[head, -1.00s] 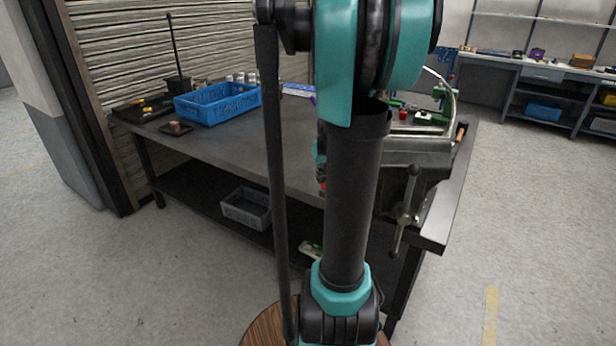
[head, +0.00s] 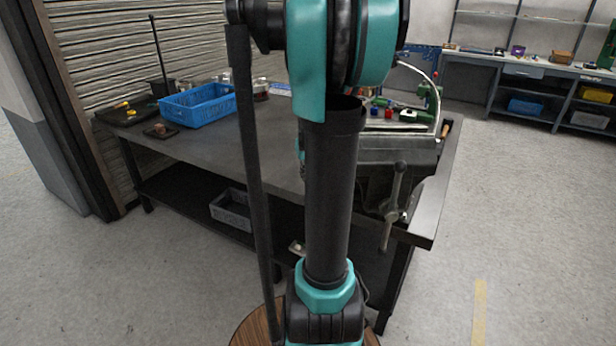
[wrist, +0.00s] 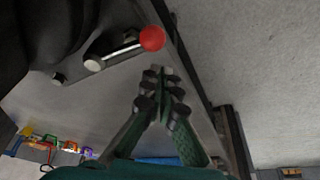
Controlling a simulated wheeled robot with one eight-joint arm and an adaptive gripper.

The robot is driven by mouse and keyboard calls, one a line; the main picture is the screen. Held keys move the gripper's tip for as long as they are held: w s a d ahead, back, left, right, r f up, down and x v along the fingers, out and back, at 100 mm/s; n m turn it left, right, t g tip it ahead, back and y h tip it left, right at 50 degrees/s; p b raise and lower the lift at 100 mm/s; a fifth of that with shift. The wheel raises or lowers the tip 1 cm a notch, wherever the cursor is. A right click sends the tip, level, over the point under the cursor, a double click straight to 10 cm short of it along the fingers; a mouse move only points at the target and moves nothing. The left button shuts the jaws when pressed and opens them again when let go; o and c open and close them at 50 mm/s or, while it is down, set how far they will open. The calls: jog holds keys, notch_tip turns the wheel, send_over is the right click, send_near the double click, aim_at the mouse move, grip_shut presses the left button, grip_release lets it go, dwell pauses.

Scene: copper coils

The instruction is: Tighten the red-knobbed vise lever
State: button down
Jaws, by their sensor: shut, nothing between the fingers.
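In the wrist view a short metal lever (wrist: 112,54) with a round red knob (wrist: 152,38) extends from the dark vise body (wrist: 40,35). My gripper (wrist: 162,78) is shut and empty. In the picture its fingertips are just below the red knob, with a visible gap; the depth between them is hard to judge. In the head view the vise (head: 392,163) sits on the right end of the bench, with a grey crank handle (head: 393,206) at its front. My arm hides my gripper and the red knob there.
The dark workbench (head: 215,150) carries a blue crate (head: 198,104) at the left and small coloured items beyond the vise. A grey bin (head: 231,210) is on its lower shelf. A shelf unit (head: 520,90) stands at the back right. The floor right of the bench is clear.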

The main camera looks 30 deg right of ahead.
jog(key=w+v, duration=0.2)
jog(key=v, duration=0.7)
jog(key=shift+d+r, duration=0.45)
jog(key=shift+r, duration=0.25)
jog(key=shift+s+a+f, duration=0.1)
jog(key=s+a+f+n, duration=0.1)
jog(key=s+a+f, duration=1.5)
jog(key=a, duration=0.3)
jog(key=shift+s+f, duration=0.15)
jog(key=shift+f, duration=0.45)
